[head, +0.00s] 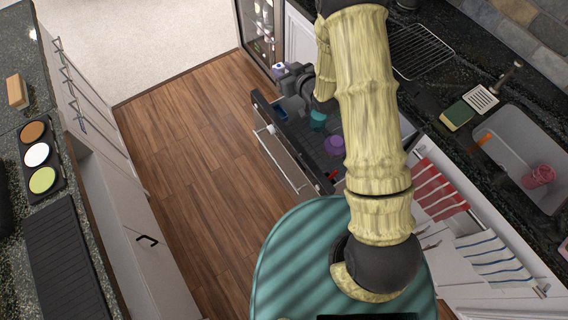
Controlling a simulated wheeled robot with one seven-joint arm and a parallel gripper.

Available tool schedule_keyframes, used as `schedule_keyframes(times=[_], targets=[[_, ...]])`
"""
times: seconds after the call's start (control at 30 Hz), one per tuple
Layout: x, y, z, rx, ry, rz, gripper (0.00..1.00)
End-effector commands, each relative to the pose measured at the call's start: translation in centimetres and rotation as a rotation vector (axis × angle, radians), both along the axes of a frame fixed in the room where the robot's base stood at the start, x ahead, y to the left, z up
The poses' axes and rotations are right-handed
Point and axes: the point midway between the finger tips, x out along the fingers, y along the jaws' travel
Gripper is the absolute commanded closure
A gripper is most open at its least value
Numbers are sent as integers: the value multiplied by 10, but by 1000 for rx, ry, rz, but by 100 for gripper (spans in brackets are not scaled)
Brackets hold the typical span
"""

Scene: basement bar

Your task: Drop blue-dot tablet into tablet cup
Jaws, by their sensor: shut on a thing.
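My gripper (284,76) is dark grey and reaches over the far end of an open drawer (283,152). It is shut on a small white thing with a blue-violet spot, which looks like the blue-dot tablet (278,68). The gripper hides part of it. A purple round thing (335,145) sits in the drawer, nearer to me than the gripper, and may be the tablet cup. It is too small to be sure. My arm covers the drawer's right part.
A blue item (282,114) and a red item (332,175) also lie in the drawer. A sink (515,135) and a wire rack (423,50) are on the right counter. A left counter (75,185) holds a tray of coloured discs. The wooden floor (190,140) between is clear.

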Motion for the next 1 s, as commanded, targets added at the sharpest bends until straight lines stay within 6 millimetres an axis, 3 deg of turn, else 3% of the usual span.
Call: schedule_keyframes(times=[0.17,0.6,1.0], targets=[[0,0,-8,0,1,-1,91],[0,0,-55,0,1,-1,91],[0,0,-60,0,0,-1,91]])
